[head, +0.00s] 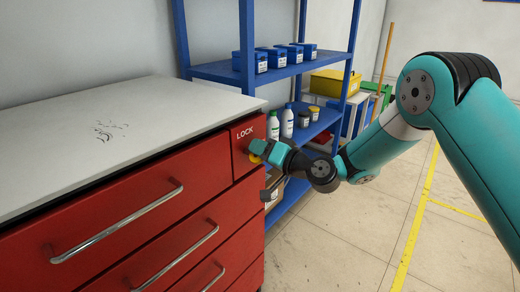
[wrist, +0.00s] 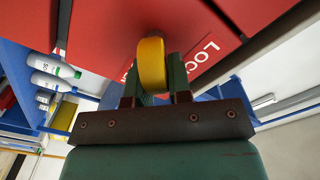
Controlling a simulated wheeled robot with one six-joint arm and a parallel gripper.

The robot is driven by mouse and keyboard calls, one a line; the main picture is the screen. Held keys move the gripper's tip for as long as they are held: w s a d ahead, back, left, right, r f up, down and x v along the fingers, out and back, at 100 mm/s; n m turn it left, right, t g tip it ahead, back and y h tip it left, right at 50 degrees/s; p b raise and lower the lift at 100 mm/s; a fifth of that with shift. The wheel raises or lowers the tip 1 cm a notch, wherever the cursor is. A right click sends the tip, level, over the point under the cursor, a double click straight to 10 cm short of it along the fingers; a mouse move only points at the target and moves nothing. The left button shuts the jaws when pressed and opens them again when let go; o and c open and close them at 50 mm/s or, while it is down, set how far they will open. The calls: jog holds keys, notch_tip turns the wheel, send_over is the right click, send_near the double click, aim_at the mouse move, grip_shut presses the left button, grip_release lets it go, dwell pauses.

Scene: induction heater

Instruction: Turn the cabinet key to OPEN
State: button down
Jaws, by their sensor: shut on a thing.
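The red cabinet (head: 132,202) has a white top and stands at the left in the head view. Its upper right corner panel bears the word LOCK (head: 244,131), which also shows partly in the wrist view (wrist: 207,46). The yellow cabinet key (wrist: 151,64) sticks out from the red front in the wrist view; in the head view only a bit of yellow (head: 255,158) shows by the fingers. My gripper (head: 257,149) is shut on the key, with one dark green finger on each side of it. No OPEN mark is readable, and the key's root is hidden.
Drawer handles (head: 120,225) stick out from the cabinet front, left of and below my gripper. A blue shelf rack (head: 246,50) with blue boxes, bottles and jars stands close behind the cabinet's right side. The tiled floor (head: 345,230) in front is clear.

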jog(key=m, duration=0.2)
jog(key=m+p, duration=0.1)
jog(key=m, duration=0.2)
jog(key=shift+w+d+f, duration=0.1)
jog(key=shift+w+f, duration=0.05)
jog(key=shift+f, duration=0.25)
jog(key=shift+f+m+p, duration=0.15)
jog(key=shift+m+p, duration=0.2)
jog(key=shift+m, duration=0.65)
jog(key=shift+f+m+p, duration=0.15)
jog(key=shift+m+p, duration=0.15)
jog(key=shift+m, duration=0.7)
jog(key=c, duration=1.1)
grip_release()
jog(key=shift+d, duration=0.1)
